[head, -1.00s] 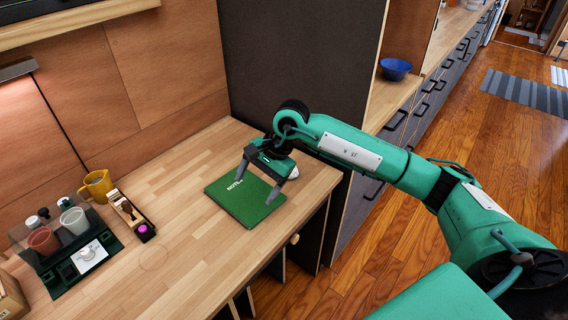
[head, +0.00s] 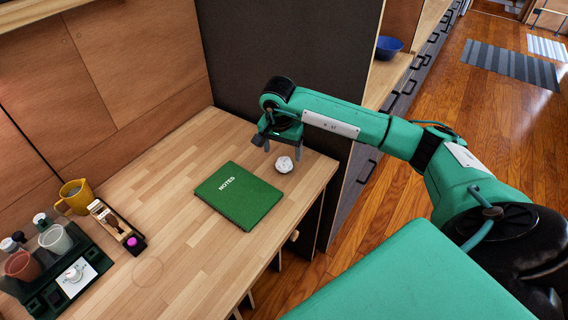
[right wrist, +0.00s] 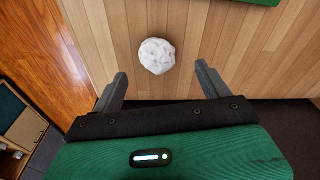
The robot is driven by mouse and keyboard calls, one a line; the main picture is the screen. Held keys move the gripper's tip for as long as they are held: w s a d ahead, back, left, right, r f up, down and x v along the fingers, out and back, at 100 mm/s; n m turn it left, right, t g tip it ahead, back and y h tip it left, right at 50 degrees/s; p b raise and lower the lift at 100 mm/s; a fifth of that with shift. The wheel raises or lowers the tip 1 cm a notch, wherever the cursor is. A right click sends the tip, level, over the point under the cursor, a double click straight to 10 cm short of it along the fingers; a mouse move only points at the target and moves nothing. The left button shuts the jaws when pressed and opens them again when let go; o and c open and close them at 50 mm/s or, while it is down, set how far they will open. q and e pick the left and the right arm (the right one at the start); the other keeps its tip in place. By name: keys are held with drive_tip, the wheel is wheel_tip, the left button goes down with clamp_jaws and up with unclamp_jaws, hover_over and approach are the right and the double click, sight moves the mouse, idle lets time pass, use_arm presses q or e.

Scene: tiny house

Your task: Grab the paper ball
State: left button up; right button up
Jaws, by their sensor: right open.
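The white crumpled paper ball (head: 284,164) lies on the wooden desk, just right of the green notebook, near the desk's right end. In the right wrist view the ball (right wrist: 156,55) sits beyond the fingertips, roughly centred between the lines of the two fingers. My right gripper (head: 282,147) is above the desk, behind the ball in the head view, with its fingers pointing down. In the right wrist view the gripper (right wrist: 161,78) is open and empty, apart from the ball. My left gripper is not in view.
The green notebook (head: 238,195) lies flat beside the ball. A dark panel (head: 290,60) stands close behind my right gripper. A yellow mug (head: 75,196), a small tray (head: 117,226) and a cup organiser (head: 60,290) stand at the left.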

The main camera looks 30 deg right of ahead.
sight(283, 161)
wheel_tip(283, 161, down, 4)
drive_tip(key=shift+s+d+f+p, duration=0.1)
drive_tip(key=shift+p, duration=0.35)
drive_tip(key=shift+d+f, duration=0.1)
drive_tip(key=shift+f, duration=0.45)
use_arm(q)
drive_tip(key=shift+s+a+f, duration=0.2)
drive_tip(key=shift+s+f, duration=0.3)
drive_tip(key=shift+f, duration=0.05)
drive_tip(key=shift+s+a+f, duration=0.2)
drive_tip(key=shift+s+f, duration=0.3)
use_arm(e)
drive_tip(key=c, duration=1.1)
drive_tip(key=shift+c, duration=0.2)
